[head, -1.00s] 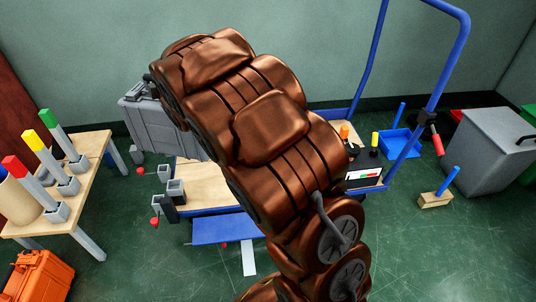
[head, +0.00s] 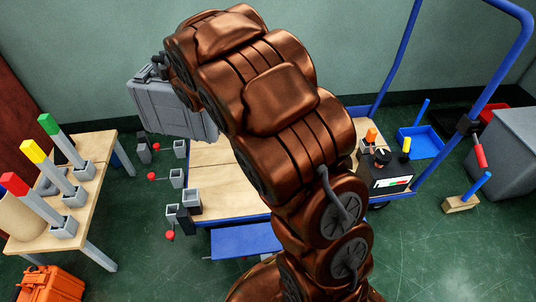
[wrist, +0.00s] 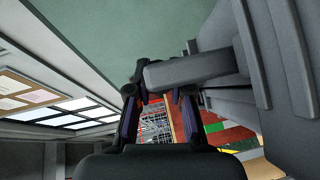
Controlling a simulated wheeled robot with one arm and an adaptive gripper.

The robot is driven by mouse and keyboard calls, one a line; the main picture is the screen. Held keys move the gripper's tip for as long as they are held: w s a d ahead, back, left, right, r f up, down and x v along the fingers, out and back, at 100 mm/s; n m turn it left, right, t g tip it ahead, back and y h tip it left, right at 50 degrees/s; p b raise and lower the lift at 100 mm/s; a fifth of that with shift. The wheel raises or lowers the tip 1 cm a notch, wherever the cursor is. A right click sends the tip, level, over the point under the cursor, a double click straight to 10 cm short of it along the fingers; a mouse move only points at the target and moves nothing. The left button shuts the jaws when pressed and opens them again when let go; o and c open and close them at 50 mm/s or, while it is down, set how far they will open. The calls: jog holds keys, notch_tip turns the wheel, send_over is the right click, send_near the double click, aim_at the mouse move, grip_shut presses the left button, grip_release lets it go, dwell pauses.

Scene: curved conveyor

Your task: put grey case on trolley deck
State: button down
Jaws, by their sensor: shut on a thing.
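The grey case (head: 172,108) hangs in the air in the head view, above the back left part of the trolley deck (head: 217,181). The deck is a light wood board with a blue frame, partly hidden by my arm. My gripper (wrist: 158,100) is shut on the case's handle (wrist: 190,70) in the wrist view; the case body fills the right side of that view. In the head view my gripper is mostly hidden behind my arm.
A wooden table (head: 95,196) with coloured posts stands at the left. An orange case (head: 50,284) lies on the floor. Grey blocks line the deck's left side. A black box (head: 386,174) sits at the deck's right, near the blue trolley handle (head: 520,40). A grey bin (head: 505,150) stands right.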

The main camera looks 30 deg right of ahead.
jog(key=s+d+f+n+y, duration=0.1)
jog(key=s+d+f, duration=0.5)
jog(key=d, duration=0.4)
jog(key=s+d+f+n+y, duration=0.1)
jog(key=s+d+f, duration=0.3)
jog(key=d+f, duration=0.55)
jog(key=s+d+f+n+g+y, duration=0.1)
jog(key=s+d+f+y, duration=0.1)
jog(key=s, duration=0.8)
jog(key=s+d+f+n+y, duration=0.1)
jog(key=s+f+y, duration=0.1)
jog(key=s, duration=0.9)
jog(key=w+d+f+b, duration=0.2)
jog(key=w, duration=0.5)
jog(key=w+d+f+b, duration=0.2)
jog(key=w, duration=0.6)
jog(key=shift+w+d+f, duration=0.15)
jog(key=shift+d+f, duration=0.2)
jog(key=shift+f, duration=0.05)
jog(key=shift+f+b, duration=0.1)
jog(key=shift+b, duration=0.2)
jog(key=c, duration=1.1)
grip_release()
jog(key=shift+o, duration=0.2)
jog(key=shift+f, duration=0.1)
